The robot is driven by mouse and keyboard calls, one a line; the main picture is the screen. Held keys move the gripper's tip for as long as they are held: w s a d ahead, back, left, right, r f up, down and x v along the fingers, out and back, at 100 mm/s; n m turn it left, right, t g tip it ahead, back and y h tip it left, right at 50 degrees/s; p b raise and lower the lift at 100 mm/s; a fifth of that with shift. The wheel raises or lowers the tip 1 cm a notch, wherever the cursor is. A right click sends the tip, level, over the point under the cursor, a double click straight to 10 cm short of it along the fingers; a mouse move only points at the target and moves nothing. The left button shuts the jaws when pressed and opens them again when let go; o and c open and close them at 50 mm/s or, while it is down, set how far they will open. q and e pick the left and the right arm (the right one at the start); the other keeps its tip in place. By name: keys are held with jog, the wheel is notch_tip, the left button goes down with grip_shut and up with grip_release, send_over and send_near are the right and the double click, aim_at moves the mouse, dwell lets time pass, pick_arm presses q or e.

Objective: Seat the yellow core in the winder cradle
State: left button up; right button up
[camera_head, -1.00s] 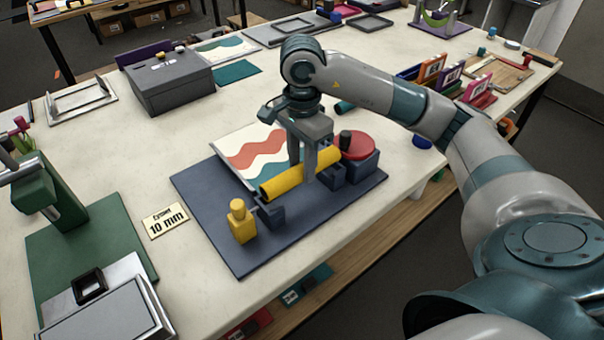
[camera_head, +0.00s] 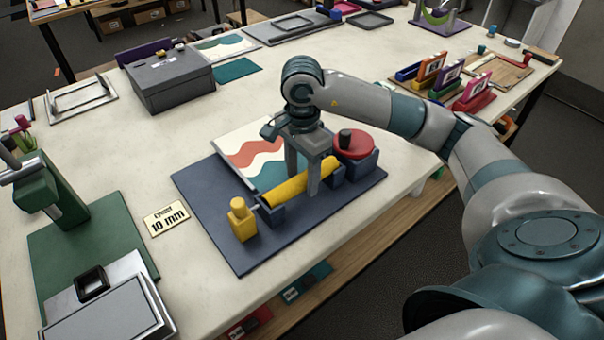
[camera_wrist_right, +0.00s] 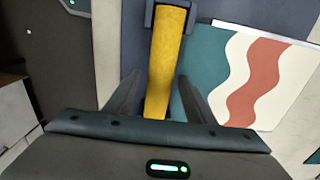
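The yellow core (camera_head: 285,190) lies across the winder cradle, resting on its dark blue near-left support (camera_head: 271,215) and its far-right support (camera_head: 334,178). My right gripper (camera_head: 302,182) straddles the middle of the core from above, one finger on each side. In the right wrist view the core (camera_wrist_right: 165,55) runs between the fingers, with gaps showing, so the gripper is open. A cradle support (camera_wrist_right: 189,20) shows around the core's far end there. My left gripper is not in view.
A yellow block-shaped piece (camera_head: 242,220) stands at the cradle's left end, and a red disc with a black knob (camera_head: 353,147) at its right. A wavy-patterned sheet (camera_head: 235,140) lies behind. A "10 mm" card (camera_head: 166,219) and green press (camera_head: 55,190) are left.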

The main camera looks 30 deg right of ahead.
aim_at(302, 175)
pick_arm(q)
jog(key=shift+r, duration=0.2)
pick_arm(e)
jog(key=shift+r, duration=0.2)
jog(key=shift+r, duration=0.35)
notch_tip(302, 175, up, 4)
jog(key=shift+w+r+b, duration=0.1)
jog(key=shift+r+b, duration=0.15)
jog(key=shift+b, duration=0.4)
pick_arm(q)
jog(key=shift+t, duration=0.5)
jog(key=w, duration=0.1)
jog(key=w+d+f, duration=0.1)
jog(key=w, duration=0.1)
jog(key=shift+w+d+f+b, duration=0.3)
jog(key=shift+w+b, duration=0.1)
pick_arm(e)
notch_tip(302, 175, up, 7)
jog(key=shift+f, duration=0.15)
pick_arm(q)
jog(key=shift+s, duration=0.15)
